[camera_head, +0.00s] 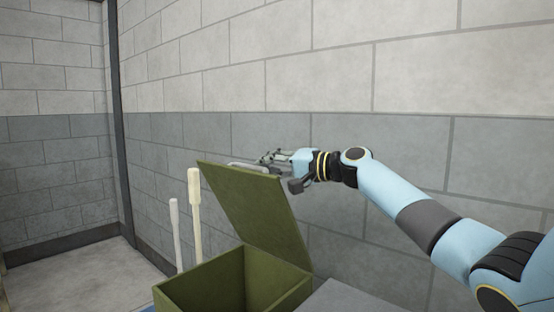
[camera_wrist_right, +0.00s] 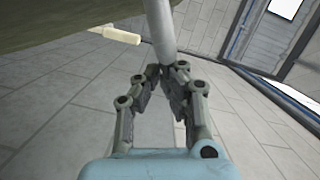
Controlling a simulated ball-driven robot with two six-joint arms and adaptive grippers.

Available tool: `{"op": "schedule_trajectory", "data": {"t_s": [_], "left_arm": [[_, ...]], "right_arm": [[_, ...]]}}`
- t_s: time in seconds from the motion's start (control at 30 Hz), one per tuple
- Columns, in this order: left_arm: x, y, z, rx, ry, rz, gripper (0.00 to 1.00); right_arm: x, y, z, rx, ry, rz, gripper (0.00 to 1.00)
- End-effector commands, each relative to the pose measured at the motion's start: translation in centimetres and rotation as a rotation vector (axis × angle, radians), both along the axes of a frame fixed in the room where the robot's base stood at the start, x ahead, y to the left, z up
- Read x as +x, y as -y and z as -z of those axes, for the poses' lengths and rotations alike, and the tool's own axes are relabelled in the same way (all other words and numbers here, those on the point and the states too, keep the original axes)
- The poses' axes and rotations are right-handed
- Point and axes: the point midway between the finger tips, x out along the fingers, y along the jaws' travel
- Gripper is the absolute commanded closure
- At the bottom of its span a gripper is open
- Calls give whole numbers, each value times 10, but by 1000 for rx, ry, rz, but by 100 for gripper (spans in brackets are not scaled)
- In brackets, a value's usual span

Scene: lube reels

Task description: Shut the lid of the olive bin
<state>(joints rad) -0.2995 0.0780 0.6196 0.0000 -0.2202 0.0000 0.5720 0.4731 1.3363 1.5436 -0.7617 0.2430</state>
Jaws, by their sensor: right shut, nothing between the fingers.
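The olive bin (camera_head: 190,291) stands at the lower middle of the head view with its top open. Its olive lid (camera_head: 255,208) is raised and leans up and back to the left; its underside (camera_wrist_right: 60,22) seems to fill the upper left of the wrist view. A light grey bar, seemingly the lid's handle (camera_head: 240,166), shows by the lid's top edge. My right gripper (camera_head: 266,159) is at the lid's far side near that edge. In the wrist view its fingertips (camera_wrist_right: 166,72) are shut and empty, close to a pale grey bar (camera_wrist_right: 161,30); I cannot tell whether they touch it.
Two pale upright poles (camera_head: 195,218) (camera_head: 175,235) stand to the left behind the bin. A block wall (camera_head: 420,75) runs close behind my right arm. A grey surface (camera_head: 350,299) lies right of the bin. Floor is clear at the left.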

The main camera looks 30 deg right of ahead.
Motion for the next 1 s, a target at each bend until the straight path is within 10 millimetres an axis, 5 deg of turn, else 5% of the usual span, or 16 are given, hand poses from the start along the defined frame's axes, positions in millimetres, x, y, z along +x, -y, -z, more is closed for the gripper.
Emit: {"op": "schedule_trajectory", "data": {"t_s": [0.47, 1.0], "left_arm": [[1, -2, -6, 2, 2, 1, 43], [-14, -2, 42, 2, -23, 1, 43]], "right_arm": [[-35, -99, 53, -410, 144, -1, 100], [-60, -173, 156, -854, 296, -2, 100]]}}
